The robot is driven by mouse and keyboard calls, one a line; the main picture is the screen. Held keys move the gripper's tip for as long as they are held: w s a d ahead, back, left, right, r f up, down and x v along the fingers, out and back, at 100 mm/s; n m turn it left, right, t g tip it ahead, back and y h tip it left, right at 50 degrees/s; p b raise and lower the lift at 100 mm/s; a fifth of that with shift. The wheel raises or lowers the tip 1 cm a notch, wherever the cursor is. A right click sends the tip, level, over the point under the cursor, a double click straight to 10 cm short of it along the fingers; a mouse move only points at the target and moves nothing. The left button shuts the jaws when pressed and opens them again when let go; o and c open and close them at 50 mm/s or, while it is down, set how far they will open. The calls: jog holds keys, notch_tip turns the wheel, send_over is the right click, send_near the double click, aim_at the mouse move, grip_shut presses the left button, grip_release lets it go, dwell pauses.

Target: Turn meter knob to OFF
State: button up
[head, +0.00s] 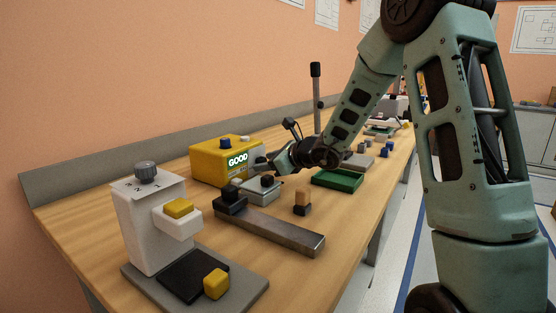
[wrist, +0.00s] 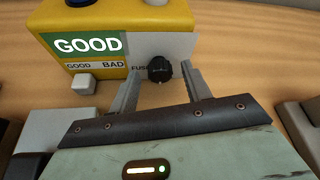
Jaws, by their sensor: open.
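The meter (wrist: 88,20) is a yellow box with a green screen reading GOOD. In the head view the meter (head: 208,163) stands at the back of the bench, left of my gripper. A round black knob (wrist: 159,69) sits in front of a pale panel (wrist: 172,44) on the meter's right side; lettering beside it is partly covered. My gripper (wrist: 162,76) is open, with one finger on each side of the knob. I cannot tell whether the fingers touch it. In the head view my gripper (head: 268,163) hides the knob.
A white fixture (head: 143,229) with a grey dial stands at the front left. A grey metal bar (head: 275,232), a green board (head: 338,180) and several small blocks lie near the arm. A tall dark post (head: 316,105) rises behind it.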

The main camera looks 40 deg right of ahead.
jog(key=p+v, duration=0.2)
jog(key=v, duration=1.5)
jog(key=shift+s, duration=0.15)
